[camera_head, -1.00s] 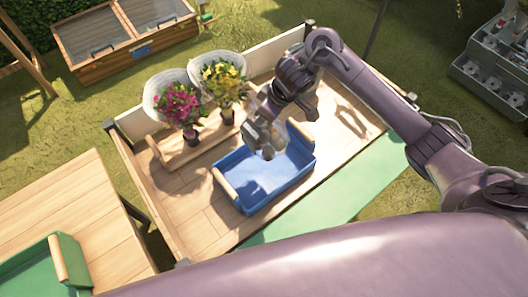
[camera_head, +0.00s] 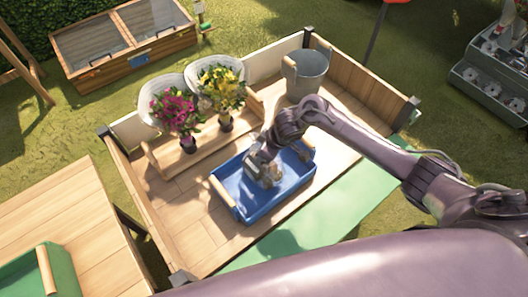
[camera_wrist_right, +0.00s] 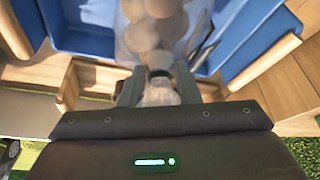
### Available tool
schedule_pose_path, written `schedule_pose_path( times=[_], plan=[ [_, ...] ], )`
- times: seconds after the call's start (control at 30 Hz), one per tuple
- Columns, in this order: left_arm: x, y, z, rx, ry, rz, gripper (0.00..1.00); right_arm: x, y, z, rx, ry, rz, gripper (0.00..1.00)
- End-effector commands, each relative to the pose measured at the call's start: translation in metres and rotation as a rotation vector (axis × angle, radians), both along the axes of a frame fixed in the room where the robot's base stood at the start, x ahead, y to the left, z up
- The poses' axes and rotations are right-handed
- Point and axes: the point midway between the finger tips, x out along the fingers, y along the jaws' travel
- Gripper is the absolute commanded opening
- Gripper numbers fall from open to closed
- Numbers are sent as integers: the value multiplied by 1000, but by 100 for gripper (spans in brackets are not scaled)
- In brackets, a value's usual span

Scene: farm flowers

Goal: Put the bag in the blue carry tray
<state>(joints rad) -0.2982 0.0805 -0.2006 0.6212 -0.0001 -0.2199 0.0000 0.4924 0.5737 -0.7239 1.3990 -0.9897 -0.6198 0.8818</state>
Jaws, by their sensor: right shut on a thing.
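The blue carry tray (camera_head: 240,196) stands on the wooden bed of the cart, with a wooden handle at each end. My right gripper (camera_head: 264,160) is over the tray and shut on the bag (camera_head: 268,175), a pale, see-through bag of round tan things. In the right wrist view, the bag (camera_wrist_right: 150,35) hangs from its neck between the fingers of my right gripper (camera_wrist_right: 158,92), with blue tray walls (camera_wrist_right: 82,28) around it. The bag appears inside the tray's outline; whether it touches the floor I cannot tell. My left gripper is out of view.
A wooden carrier (camera_head: 190,158) with pink flowers (camera_head: 175,110) and yellow flowers (camera_head: 222,86) stands behind the tray. A metal bucket (camera_head: 306,74) stands at the back right. A green tray (camera_head: 55,265) lies on a wooden table (camera_head: 95,225) at the left.

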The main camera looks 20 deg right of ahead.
Motion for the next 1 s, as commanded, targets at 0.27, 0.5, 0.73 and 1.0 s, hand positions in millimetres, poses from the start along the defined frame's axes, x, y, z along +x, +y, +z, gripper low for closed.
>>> schedule_pose_path(
  times=[0.27,0.5,0.73,1.0],
  plan=[
    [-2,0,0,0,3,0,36,2,1,1,3,-5,1,0],
    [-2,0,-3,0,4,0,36,1,0,-6,1,-3,1,0],
    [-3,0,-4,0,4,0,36,2,1,-11,2,-5,-1,0],
    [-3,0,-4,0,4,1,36,0,0,-12,0,0,1,51]
  ],
)
